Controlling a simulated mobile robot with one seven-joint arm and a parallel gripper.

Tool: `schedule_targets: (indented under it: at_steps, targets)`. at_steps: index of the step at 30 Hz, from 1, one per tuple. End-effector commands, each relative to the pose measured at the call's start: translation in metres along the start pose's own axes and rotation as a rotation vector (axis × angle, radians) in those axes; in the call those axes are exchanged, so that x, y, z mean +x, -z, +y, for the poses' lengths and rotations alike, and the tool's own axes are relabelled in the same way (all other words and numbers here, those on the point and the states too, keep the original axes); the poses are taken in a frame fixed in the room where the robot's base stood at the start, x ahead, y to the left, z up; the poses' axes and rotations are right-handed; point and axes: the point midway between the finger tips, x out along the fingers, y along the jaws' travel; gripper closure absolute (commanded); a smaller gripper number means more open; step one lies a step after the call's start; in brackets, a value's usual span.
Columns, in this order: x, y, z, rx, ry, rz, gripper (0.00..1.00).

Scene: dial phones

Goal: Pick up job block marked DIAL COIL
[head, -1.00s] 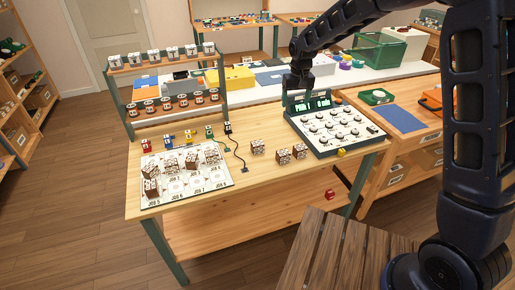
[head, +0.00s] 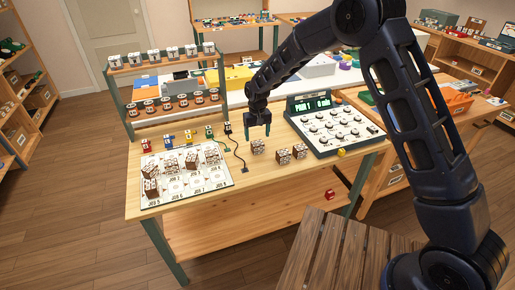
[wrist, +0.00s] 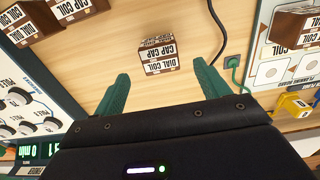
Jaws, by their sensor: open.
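My gripper (head: 259,131) is open and empty, pointing down above the bench, close to a brown-and-white block (head: 257,147). In the wrist view this block (wrist: 158,56) lies just beyond and between the green fingertips (wrist: 160,76), untouched. Its upside-down lettering appears to include DIAL COIL and CAP CAP. Two similar blocks stand to its right in the head view, one nearer (head: 283,156) and one farther (head: 300,151). They show at the upper left of the wrist view, partly cut off; one label (wrist: 75,8) seems to read CAP COIL.
A white job board (head: 205,184) with several blocks lies at the left of the bench. A console with dials (head: 335,130) stands at the right. A black cable (head: 242,157) lies left of the central block.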

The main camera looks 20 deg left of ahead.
Motion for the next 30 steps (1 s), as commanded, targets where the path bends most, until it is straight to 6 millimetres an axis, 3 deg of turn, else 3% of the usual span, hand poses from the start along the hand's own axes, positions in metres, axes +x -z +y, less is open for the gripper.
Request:
schedule_targets:
  at_steps: [8,16,24,25,30]
  targets:
    - [0.019,-0.001,0.000,-0.001,0.000,-0.001,0.25]
    - [0.054,-0.003,0.000,-0.001,0.000,-0.002,0.25]
    - [0.059,-0.002,0.000,0.000,0.001,0.001,0.25]
    - [0.059,-0.002,0.000,0.000,0.001,0.001,0.27]
    - [0.059,-0.002,0.000,0.000,0.001,0.001,0.61]
